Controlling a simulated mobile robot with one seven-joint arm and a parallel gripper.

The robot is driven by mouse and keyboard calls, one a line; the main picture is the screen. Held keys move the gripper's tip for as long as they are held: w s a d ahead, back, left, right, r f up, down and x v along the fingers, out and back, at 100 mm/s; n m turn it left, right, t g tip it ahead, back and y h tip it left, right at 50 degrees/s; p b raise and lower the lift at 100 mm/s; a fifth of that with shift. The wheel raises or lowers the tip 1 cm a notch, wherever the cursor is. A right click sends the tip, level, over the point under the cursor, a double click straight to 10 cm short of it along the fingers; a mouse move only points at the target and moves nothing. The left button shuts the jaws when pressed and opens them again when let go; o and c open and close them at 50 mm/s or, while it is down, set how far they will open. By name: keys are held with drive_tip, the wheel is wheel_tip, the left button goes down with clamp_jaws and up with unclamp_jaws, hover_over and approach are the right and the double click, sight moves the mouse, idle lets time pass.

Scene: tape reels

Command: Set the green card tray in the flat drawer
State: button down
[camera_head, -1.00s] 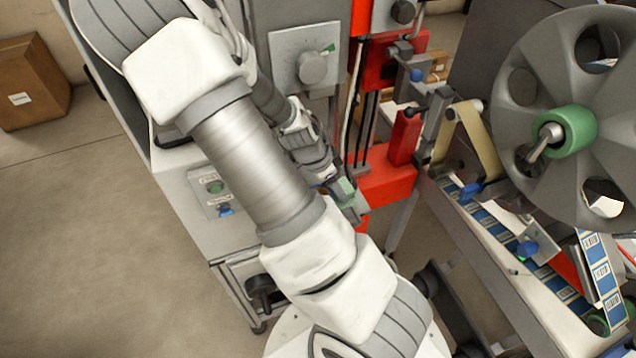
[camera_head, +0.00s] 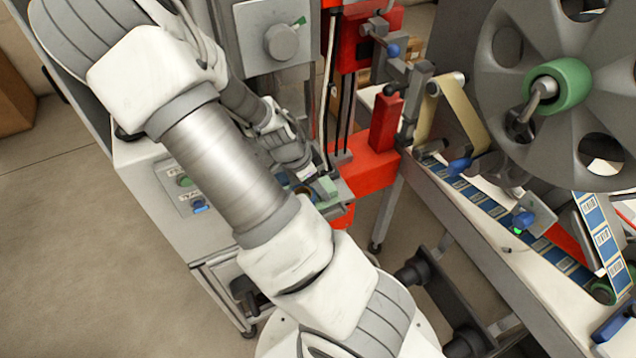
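My gripper (camera_head: 312,183) is at the end of my arm, beside the grey cabinet and left of the red machine frame. My arm hides part of it, and its fingers are too small and dark to read. A small green piece (camera_head: 327,188) shows right at the gripper's end. It may be the green card tray, but I cannot tell whether it is held or only lies behind the fingers. A grey plate edge shows beside it. I cannot make out the flat drawer.
The grey cabinet (camera_head: 150,190) has a small button panel (camera_head: 188,190) and an open frame beneath. A red machine frame (camera_head: 372,168) stands right of my gripper. A large grey reel (camera_head: 560,100) with a green hub overhangs the label conveyor (camera_head: 490,260). Bare floor lies left.

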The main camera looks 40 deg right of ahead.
drive_tip(key=shift+f, duration=0.15)
drive_tip(key=shift+f, duration=0.15)
idle(0.4)
drive_tip(key=shift+f, duration=0.1)
drive_tip(key=shift+f+b, duration=0.85)
unclamp_jaws()
